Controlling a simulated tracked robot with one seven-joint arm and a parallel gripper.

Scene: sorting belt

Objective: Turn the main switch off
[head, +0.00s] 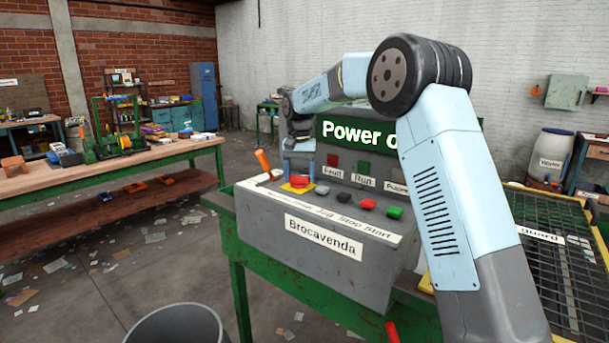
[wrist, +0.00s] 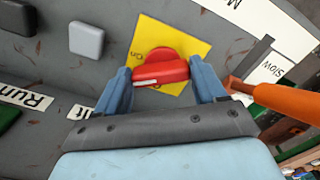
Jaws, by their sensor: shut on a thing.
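The main switch is a red rotary knob (wrist: 160,70) on a yellow plate (wrist: 191,47), with a white mark on its near edge. In the wrist view it sits between the two blue fingers of my gripper (wrist: 161,67), which is shut on it. In the head view the red knob (head: 299,181) shows at the left of the grey console (head: 330,262), with my gripper (head: 298,175) around it from above. Small lettering on the plate is partly covered. A green sign (head: 352,133) reads "Power o", its end hidden by my arm.
An orange lever (head: 263,162) stands just left of the knob; in the wrist view it is close beside one finger. Grey, black, red and green buttons (head: 394,212) line the console front. A dark guard grid (head: 560,285) lies to the right.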

